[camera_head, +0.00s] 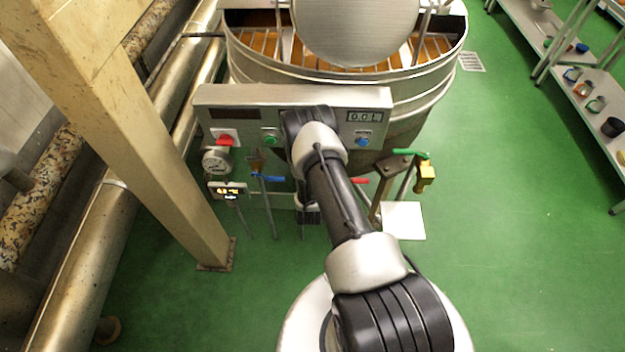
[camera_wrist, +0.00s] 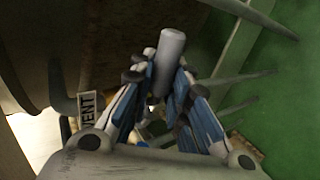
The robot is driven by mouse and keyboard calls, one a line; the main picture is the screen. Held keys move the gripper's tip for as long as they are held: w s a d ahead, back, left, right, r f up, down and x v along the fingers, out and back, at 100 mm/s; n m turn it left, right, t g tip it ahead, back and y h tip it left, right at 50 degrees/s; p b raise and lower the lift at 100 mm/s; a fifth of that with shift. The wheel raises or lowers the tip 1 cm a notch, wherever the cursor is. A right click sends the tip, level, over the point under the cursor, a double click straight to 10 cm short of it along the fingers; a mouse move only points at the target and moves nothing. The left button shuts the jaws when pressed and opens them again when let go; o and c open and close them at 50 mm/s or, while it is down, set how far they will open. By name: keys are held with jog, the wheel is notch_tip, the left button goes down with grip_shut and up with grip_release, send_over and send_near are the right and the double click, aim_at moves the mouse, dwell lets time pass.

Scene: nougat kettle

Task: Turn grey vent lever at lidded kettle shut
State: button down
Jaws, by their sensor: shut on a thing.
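The grey vent lever (camera_wrist: 170,50) shows in the wrist view as a smooth grey rod with a rounded end. My gripper (camera_wrist: 161,78) is shut on it, with one blue-and-white finger on each side. The rod's lower part is hidden between the fingers. A tag reading VENT (camera_wrist: 88,107) is just left of the gripper. The kettle (camera_head: 345,72) stands at the top of the head view, with its round lid (camera_head: 355,28) above the rim. In the head view my arm hides the lever.
A control panel (camera_head: 290,97) with red, green and blue buttons is on the kettle's front. Blue (camera_head: 268,178), red (camera_head: 352,181) and green (camera_head: 405,152) handles sit below it. A beige post (camera_head: 150,150) stands at left. Green floor (camera_head: 520,230) is clear at right.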

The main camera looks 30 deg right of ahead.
jog(key=shift+s, duration=0.1)
jog(key=c, duration=1.5)
grip_release()
jog(key=shift+a+r, duration=0.1)
jog(key=v, duration=1.1)
jog(key=shift+s+a+r, duration=0.15)
jog(key=shift+s+r, duration=0.1)
jog(key=shift+s, duration=0.05)
